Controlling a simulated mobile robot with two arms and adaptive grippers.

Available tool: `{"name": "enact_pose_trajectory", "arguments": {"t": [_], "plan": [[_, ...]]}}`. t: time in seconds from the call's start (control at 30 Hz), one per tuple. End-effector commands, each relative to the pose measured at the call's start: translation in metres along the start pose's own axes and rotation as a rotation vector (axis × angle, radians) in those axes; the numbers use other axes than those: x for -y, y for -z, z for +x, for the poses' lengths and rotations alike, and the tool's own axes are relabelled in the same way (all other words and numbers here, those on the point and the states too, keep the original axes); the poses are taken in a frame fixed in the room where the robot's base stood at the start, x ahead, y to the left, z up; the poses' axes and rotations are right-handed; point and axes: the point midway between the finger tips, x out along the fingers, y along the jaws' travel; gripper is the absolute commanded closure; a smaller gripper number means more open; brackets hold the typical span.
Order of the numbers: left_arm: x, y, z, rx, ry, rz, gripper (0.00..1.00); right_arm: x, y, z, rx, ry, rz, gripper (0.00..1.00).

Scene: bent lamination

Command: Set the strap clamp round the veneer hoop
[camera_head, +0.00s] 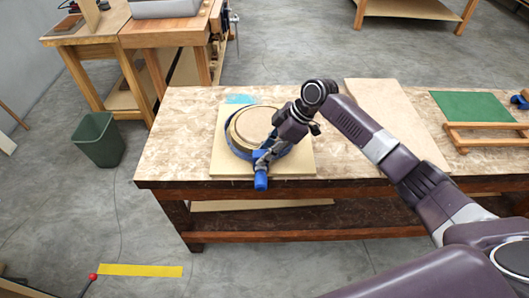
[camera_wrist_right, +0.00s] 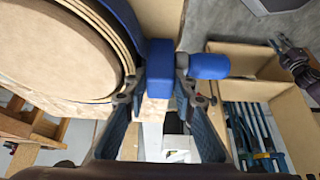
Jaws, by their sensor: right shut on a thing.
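The veneer hoop (camera_head: 231,133) stands around a round tan form (camera_head: 257,121) on a pale board on the workbench. In the right wrist view the hoop's thin layered edges (camera_wrist_right: 118,40) show beside the form. The blue strap clamp (camera_head: 235,151) forms a ring around the hoop; I cannot tell whether it touches all the way round. Its blue block (camera_wrist_right: 160,75) and blue handle (camera_head: 261,181) are at the ring's front. My right gripper (camera_head: 264,156) is shut on the block, with a finger on either side of it. My left gripper is not in view.
The pale board (camera_head: 222,168) lies on the workbench (camera_head: 170,160). A light blue patch (camera_head: 239,99) lies behind it. To the right are a large tan panel (camera_head: 385,92), a green mat (camera_head: 473,106) and a wooden rack (camera_head: 485,140). A green bin (camera_head: 98,138) stands on the floor at left.

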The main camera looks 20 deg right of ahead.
Motion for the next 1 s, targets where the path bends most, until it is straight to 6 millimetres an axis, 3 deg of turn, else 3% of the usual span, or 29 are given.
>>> {"name": "enact_pose_trajectory", "arguments": {"t": [0.2,0.23,0.4,0.77,1.0], "plan": [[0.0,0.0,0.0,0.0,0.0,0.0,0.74,0.001,-0.001,0.001,0.001,0.002,0.0,0.97],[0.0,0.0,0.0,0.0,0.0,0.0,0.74,0.001,-0.001,0.001,0.002,0.003,0.0,0.72],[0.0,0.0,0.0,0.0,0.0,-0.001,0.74,0.001,-0.001,0.001,0.002,0.003,0.0,0.55],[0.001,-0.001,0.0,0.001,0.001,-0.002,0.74,0.001,-0.002,-0.004,0.003,0.002,0.0,0.55],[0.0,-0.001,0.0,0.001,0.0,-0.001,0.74,-0.001,-0.001,-0.046,0.003,-0.002,-0.001,0.55]]}}
